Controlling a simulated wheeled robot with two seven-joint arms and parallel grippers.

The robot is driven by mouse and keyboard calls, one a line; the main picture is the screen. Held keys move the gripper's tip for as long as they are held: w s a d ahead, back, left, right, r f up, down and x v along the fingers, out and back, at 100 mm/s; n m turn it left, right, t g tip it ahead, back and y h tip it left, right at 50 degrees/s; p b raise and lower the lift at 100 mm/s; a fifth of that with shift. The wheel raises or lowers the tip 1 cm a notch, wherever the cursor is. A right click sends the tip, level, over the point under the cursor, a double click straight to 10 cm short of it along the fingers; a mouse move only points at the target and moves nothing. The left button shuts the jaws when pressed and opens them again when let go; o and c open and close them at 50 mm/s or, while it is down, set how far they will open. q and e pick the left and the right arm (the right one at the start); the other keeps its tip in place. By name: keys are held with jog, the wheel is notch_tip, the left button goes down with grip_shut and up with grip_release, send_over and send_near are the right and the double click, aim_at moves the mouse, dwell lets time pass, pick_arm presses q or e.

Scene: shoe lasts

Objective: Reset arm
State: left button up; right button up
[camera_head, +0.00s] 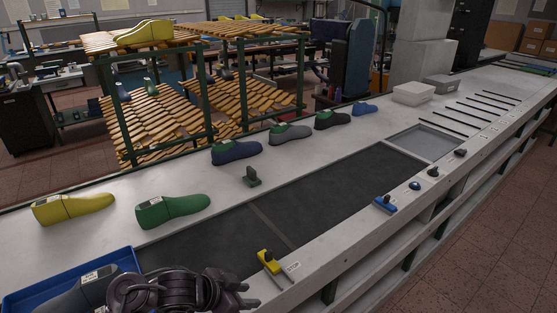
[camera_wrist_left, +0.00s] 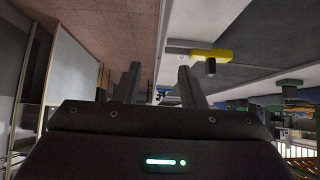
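My left gripper (camera_head: 238,295) is at the bottom of the head view, low over the near part of the bench, beside the blue tray. In the left wrist view its two fingers (camera_wrist_left: 160,85) stand apart with nothing between them, so it is open and empty. My right gripper is not in view. A grey shoe last (camera_head: 85,292) with a white label lies in the blue tray (camera_head: 125,256); my left arm partly hides both. A yellow last (camera_head: 73,207) and a green last (camera_head: 172,210) lie on the bench behind.
The bench (camera_head: 330,155) carries a dark belt (camera_head: 335,190) and several more lasts in a row. A yellow device (camera_head: 270,262) and a blue device (camera_head: 385,204) sit on its front edge. White boxes (camera_head: 412,94) stand farther back. Slatted racks (camera_head: 160,120) stand behind.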

pick_arm(q)
jog(key=s+a+n+g+y, duration=0.1)
jog(key=s+a+n+y, duration=0.4)
jog(key=s, duration=0.4)
jog(key=s+a+n+g+y, duration=0.15)
jog(key=s+a+n, duration=0.25)
jog(key=s+a, duration=0.45)
notch_tip(320, 180, down, 34)
jog(key=s+d+r+b, duration=0.1)
jog(key=s+d+b, duration=0.1)
jog(key=s+b, duration=0.15)
jog(key=s+a+f+g+b, duration=0.1)
jog(key=s+a+f+b, duration=0.1)
jog(key=s+f, duration=1.7)
notch_tip(320, 180, down, 2)
jog(key=shift+a+f+m+g+y+b, duration=0.1)
jog(key=shift+a+m+g+y+b, duration=0.25)
jog(key=shift+a, duration=0.55)
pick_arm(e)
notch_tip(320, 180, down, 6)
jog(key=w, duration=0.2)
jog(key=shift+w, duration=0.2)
